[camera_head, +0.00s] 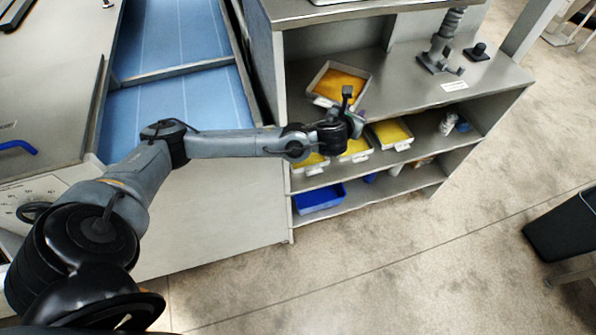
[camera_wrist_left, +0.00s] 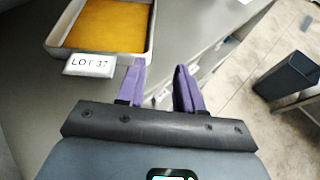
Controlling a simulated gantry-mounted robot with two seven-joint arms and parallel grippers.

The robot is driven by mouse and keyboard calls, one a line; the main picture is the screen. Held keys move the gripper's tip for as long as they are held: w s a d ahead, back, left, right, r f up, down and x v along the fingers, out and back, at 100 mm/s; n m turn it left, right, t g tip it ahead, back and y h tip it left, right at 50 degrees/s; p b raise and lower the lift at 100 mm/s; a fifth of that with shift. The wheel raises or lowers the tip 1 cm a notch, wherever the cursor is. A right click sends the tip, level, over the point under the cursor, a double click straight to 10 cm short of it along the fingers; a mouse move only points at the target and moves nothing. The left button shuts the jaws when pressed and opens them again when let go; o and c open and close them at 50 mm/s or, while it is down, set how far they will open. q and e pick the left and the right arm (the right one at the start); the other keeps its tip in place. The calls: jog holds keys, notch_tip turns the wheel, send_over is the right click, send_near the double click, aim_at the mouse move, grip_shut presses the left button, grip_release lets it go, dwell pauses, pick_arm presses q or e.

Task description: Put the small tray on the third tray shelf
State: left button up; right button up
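A small tray (camera_head: 338,82) with a yellow-orange filling sits on the upper shelf surface of the cabinet. It also shows in the left wrist view (camera_wrist_left: 150,30), with a white label reading "LOT 37" (camera_wrist_left: 90,64) on its near side. My left gripper (camera_head: 361,115) is just in front of the tray, to its lower right. In the left wrist view its two purple fingers (camera_wrist_left: 160,66) are apart with nothing between them, and they do not touch the tray. My right gripper is in neither view.
The shelf below holds more yellow-filled trays (camera_head: 391,132), partly hidden by my left arm. A blue bin (camera_head: 318,199) stands on the lowest shelf. A grey stand (camera_head: 440,50) is at the back right of the upper surface. A dark bin (camera_head: 565,228) stands on the floor.

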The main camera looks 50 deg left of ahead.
pick_arm(q)
jog(key=s+d+f+n+g+h, duration=0.2)
jog(key=s+d+f+n, duration=0.45)
jog(key=s+d, duration=0.2)
jog(key=s+d+f+n+g+h, duration=0.25)
jog(key=s+d+f+n, duration=0.25)
jog(key=s+d+n, duration=0.3)
jog(key=s+f+n+g+h, duration=0.1)
jog(key=s+f+n+g, duration=0.2)
jog(key=s+n, duration=1.2)
jog(key=s, duration=0.3)
jog(key=shift+d+f+g, duration=0.15)
jog(key=shift+d+g, duration=0.05)
jog(key=shift+g, duration=0.15)
jog(key=shift+h, duration=0.25)
notch_tip(320, 180, up, 22)
jog(key=p, duration=2.2)
jog(key=shift+r, duration=0.2)
